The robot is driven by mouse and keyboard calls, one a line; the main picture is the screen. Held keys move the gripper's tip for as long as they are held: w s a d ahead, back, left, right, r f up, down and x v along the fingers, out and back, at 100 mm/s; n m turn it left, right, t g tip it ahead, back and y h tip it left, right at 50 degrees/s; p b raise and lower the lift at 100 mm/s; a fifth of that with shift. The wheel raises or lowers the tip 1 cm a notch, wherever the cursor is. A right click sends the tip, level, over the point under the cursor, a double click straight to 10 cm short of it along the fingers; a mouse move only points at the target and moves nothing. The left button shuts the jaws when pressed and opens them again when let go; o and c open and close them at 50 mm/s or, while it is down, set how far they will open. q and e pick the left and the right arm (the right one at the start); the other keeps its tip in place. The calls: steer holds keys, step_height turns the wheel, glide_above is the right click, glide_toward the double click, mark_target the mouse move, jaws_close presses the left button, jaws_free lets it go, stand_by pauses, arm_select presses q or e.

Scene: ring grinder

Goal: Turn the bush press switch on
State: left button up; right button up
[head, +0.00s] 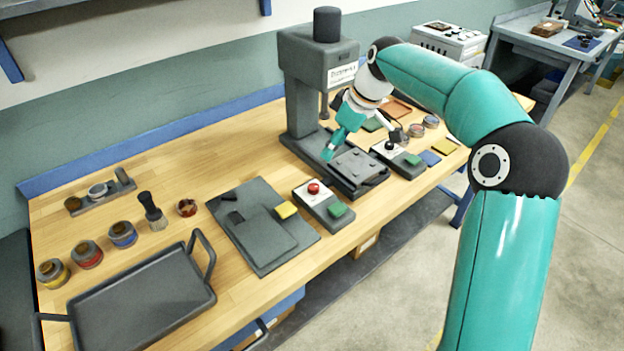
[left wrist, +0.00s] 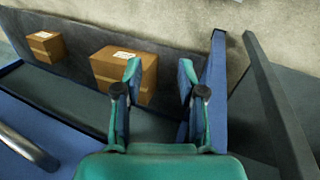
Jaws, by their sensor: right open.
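The bush press (head: 305,80) is the tall grey machine at the back of the workbench, with a black cap on top. A small grey control box (head: 399,161) with a black knob (head: 390,146) on a pale plate and a green block stands right of its base. Another grey box (head: 325,206) with a red button (head: 313,188) and a green block stands front left of the press base. My right gripper (head: 350,140) is open and points down over the press base, left of the knob, partly covering the press. My left gripper (left wrist: 160,70) is open and empty, seen only in the left wrist view.
A black tray (head: 140,307), a grey plate (head: 265,240), a brush (head: 152,212) and several small jars occupy the bench's left side. In the left wrist view, cardboard boxes (left wrist: 125,72) lie on a dark surface beyond the fingers, with a blue beam (left wrist: 215,95) at right.

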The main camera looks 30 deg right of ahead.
mark_target(314, 186)
steer(key=x, duration=0.5)
steer(key=p+x, duration=0.1)
steer(key=x, duration=0.4)
steer(key=d+p+x, duration=0.1)
steer(key=x, duration=0.4)
steer(key=shift+s+f, duration=0.1)
steer(key=shift+f, duration=0.45)
